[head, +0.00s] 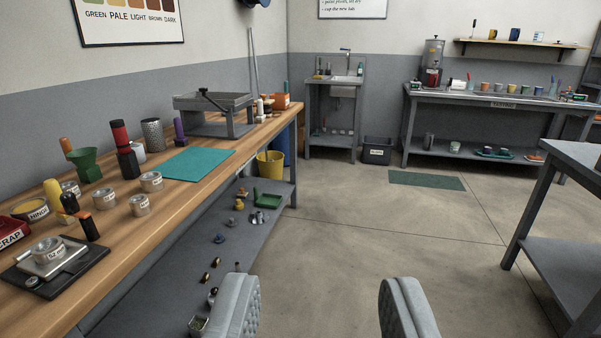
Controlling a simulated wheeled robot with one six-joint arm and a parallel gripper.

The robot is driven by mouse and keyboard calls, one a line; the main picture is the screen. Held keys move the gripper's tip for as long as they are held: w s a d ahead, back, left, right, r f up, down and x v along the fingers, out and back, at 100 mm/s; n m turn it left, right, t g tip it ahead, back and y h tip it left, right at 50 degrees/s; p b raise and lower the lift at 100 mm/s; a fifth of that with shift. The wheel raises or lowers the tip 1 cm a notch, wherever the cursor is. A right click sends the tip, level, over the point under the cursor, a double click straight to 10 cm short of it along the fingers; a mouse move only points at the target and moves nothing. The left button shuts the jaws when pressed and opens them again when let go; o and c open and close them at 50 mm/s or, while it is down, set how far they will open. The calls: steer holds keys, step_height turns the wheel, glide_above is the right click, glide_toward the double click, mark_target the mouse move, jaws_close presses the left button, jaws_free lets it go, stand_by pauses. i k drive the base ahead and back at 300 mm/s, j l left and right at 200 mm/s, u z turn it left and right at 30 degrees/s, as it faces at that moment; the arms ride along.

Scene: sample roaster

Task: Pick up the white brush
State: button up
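My gripper (320,305) is open and empty, with its two grey padded fingers wide apart at the bottom of the view. Only bare floor shows between them. I cannot make out a white brush for certain. Small white items (260,106) stand at the far end of the wooden bench (150,222), too small to identify. A white item (457,85) on the far back bench (480,98) is also too small to tell. My gripper is apart from all of these.
The wooden bench on the left carries a scale (50,262), tins (151,181), a green funnel (85,164), a teal mat (198,163) and a grey frame (213,115). Its lower shelf (240,240) holds small items. A grey table (575,165) stands right. The middle floor is clear.

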mark_target(261, 118)
steer(key=i, duration=1.75)
steer(key=i+u, duration=0.1)
steer(key=i, duration=0.5)
steer(key=i+l+u, duration=0.1)
steer(key=i, duration=0.55)
steer(key=i+l, duration=0.15)
steer(key=i, duration=0.45)
steer(key=u, duration=0.05)
